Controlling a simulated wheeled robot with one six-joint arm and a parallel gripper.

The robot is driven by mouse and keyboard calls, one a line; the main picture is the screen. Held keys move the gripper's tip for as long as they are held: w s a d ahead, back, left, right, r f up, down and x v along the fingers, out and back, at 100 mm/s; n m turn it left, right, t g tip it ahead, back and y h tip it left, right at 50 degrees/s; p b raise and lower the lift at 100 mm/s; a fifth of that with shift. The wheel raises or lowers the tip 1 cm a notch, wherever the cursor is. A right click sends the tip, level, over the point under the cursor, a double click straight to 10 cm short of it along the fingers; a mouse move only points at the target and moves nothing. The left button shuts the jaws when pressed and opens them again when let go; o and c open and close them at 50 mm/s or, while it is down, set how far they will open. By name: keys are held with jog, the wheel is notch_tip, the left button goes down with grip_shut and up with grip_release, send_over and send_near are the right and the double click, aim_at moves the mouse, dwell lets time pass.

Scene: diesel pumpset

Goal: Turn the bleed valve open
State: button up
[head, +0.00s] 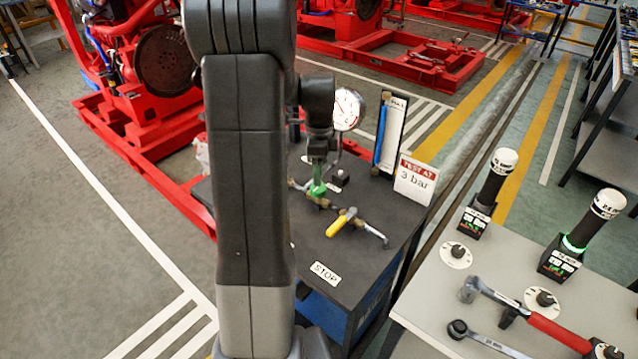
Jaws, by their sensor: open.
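A brass pipe fitting lies on the dark bench top (285,235) in the head view. A yellow lever handle (341,221) sits on it, slanting up to the right, with a bent grey outlet pipe (373,234) beyond. A green handle (318,186) stands upright on the same pipework. No label shows which handle is the bleed valve. My gripper (318,160) points down, open, right above the green handle. Its fingertips overlap the green handle's top in the picture; I cannot tell whether they touch. A round pressure gauge (347,108) is just behind my gripper.
A sign reading "TEST AT 3 bar" (415,180) and a blue-column panel (391,130) stand at the bench's back right. A STOP label (325,272) lies in front. My arm hides the bench's left part.

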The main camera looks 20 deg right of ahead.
aim_at(318, 190)
notch_tip(318, 190, down, 6)
jog(key=shift+s+r, duration=0.1)
jog(key=c, duration=1)
